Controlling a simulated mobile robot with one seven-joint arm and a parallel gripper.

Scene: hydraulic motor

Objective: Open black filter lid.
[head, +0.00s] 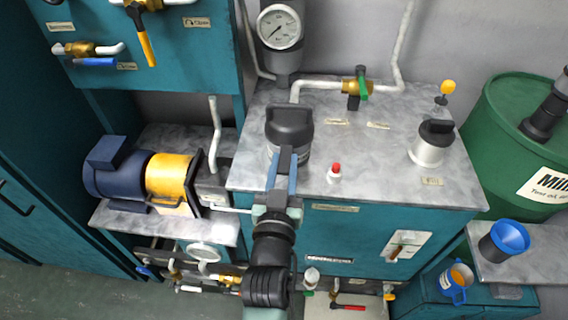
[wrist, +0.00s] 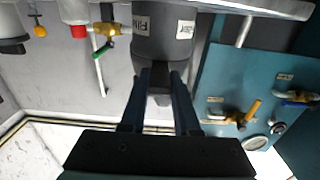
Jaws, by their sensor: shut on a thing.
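In the wrist view, which is upside down, the labelled grey filter body (wrist: 165,35) is at the top middle and the dark lid (wrist: 160,98) shows between my fingers. My gripper (head: 288,158) reaches in from the front, its fingers (wrist: 162,78) on either side of the lid's handle and shut on it. The fingers and arm hide the front of the filter in the head view.
A pressure gauge (head: 280,27) and a green-handled brass valve (head: 357,88) stand behind the filter. A red-capped fitting (head: 335,173) and a white cylinder with a black cap (head: 430,143) are to the right. A yellow-and-blue motor (head: 140,175) is at left.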

